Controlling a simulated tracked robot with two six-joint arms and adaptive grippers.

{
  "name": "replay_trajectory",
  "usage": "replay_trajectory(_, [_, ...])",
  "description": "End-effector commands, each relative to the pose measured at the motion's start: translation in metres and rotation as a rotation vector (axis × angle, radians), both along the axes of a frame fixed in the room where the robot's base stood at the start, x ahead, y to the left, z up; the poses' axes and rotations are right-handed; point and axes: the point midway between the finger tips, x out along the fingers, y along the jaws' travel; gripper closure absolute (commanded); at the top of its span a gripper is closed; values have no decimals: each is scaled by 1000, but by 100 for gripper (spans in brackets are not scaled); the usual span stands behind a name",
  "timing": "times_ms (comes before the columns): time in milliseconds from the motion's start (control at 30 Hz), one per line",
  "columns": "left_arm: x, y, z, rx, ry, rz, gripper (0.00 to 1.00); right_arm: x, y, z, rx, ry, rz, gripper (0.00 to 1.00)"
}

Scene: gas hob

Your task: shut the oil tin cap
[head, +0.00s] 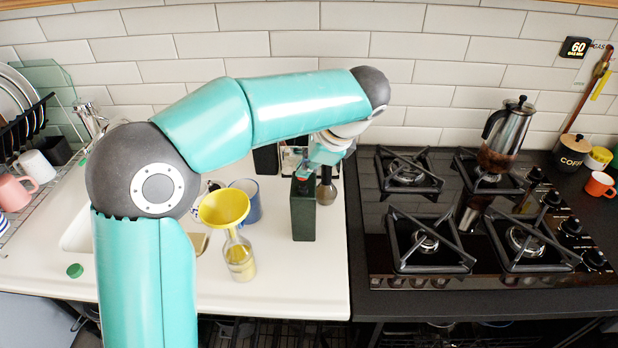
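The oil tin (303,218) is a dark green upright box on the white counter, left of the hob. A small red part shows at its top, under my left gripper; I cannot tell whether it is the cap or how the cap sits. My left gripper (306,172) reaches down from the bent teal arm to the top of the tin. Its fingers are small and partly hidden by the wrist, so I cannot tell whether they are open or touching. My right gripper is out of view.
A glass bottle (239,258) with a yellow funnel (224,207) and a blue mug (246,200) stand left of the tin. The counter in front of the tin is clear.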

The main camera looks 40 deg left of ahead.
Motion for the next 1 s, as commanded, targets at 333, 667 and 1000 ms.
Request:
replay_trajectory(333, [-13, -9, -18, 175, -285, -5, 100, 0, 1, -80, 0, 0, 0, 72])
replay_trajectory(667, [-23, -15, -31, 342, -550, -3, 100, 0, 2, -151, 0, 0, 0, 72])
replay_trajectory(1000, [-29, -18, -44, 508, -813, -2, 100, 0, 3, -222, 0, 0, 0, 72])
